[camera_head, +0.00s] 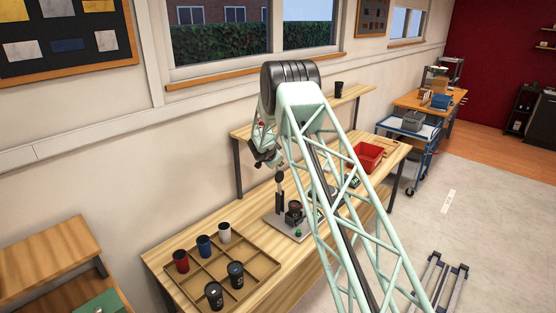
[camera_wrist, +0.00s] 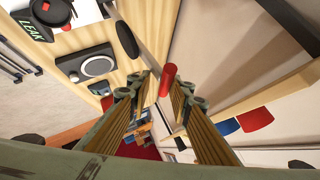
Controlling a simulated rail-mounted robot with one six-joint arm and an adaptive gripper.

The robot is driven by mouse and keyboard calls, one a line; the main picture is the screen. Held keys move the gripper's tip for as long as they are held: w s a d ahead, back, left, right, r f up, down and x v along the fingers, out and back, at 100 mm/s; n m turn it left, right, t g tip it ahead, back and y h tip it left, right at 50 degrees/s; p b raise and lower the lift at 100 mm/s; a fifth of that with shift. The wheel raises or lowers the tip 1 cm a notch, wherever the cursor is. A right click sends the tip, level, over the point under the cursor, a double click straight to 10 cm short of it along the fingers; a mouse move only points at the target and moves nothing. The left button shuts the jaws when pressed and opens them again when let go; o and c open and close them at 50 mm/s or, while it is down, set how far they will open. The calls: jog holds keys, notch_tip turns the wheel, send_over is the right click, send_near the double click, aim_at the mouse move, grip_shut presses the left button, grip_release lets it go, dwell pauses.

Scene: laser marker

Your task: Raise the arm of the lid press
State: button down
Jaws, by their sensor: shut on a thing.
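The lid press stands on the workbench in the head view, with a grey base plate (camera_head: 283,228) and a tall black upright part (camera_head: 280,190). I cannot tell whether that part is its post or its arm. A dark cup (camera_head: 295,210) stands on the base. My gripper (camera_head: 277,164) is small and partly hidden there, just above the top of the upright part. In the wrist view, my gripper (camera_wrist: 163,88) has its fingers on both sides of a red cylindrical handle (camera_wrist: 169,73) and is shut on it. Where the handle joins the press is hidden.
A divided wooden tray (camera_head: 262,262) with several cups lies at the bench's left end. A red bin (camera_head: 367,156) is at its right. A raised shelf (camera_head: 322,109) runs along the wall behind. A device with a round dial (camera_wrist: 96,66) and a LEAK label (camera_wrist: 34,28) show in the wrist view.

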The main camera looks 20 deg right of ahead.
jog(key=shift+s+f, duration=0.2)
jog(key=shift+f, duration=0.4)
jog(key=c, duration=2.8)
grip_release()
jog(key=shift+o, duration=0.4)
jog(key=shift+w, duration=0.1)
jog(key=shift+w+r, duration=0.15)
jog(key=shift+r, duration=0.1)
jog(key=shift+r, duration=0.15)
jog(key=v, duration=1.1)
jog(key=shift+s+a+r, duration=0.15)
jog(key=shift+s, duration=0.15)
jog(key=shift+a+r, duration=0.1)
jog(key=shift+r, duration=0.05)
